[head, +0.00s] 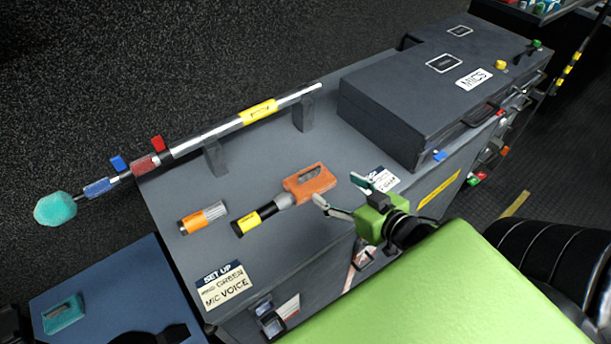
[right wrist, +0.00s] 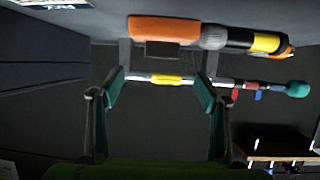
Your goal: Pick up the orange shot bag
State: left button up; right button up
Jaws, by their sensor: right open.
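The orange shot bag (head: 310,183), a small block with a dark slot in its top, lies on the grey case top (head: 265,165). It is against or very close to the grey head of a black and yellow microphone (head: 262,215). My right gripper (head: 345,196) is open and empty, just right of the bag in the head view, with its fingers apart. In the right wrist view the bag (right wrist: 165,29) is at the top, beyond the open fingertips (right wrist: 160,82), and nothing is between them. My left gripper is not in view.
A silver boom pole (head: 225,126) rests on two grey stands behind the bag. An orange and white cylinder (head: 203,217) lies left of the microphone. A dark MICS case (head: 425,95) stands at right. A teal slotted block (head: 63,314) sits on a blue surface at lower left.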

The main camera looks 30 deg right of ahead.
aim_at(311, 172)
jog(key=x, duration=0.2)
jog(key=shift+w+f, duration=0.1)
jog(key=shift+w, duration=0.2)
jog(key=x, duration=0.3)
jog(key=shift+w+f, duration=0.2)
jog(key=shift+w, duration=0.15)
jog(key=shift+w+f, duration=0.2)
jog(key=shift+w, duration=0.35)
jog(key=x, duration=0.4)
jog(key=shift+a+p, duration=0.3)
jog(key=shift+p, duration=0.05)
jog(key=shift+w+f, duration=0.15)
jog(key=shift+w, duration=0.3)
grip_shut()
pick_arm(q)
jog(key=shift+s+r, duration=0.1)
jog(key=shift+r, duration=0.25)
pick_arm(e)
jog(key=shift+w, duration=0.1)
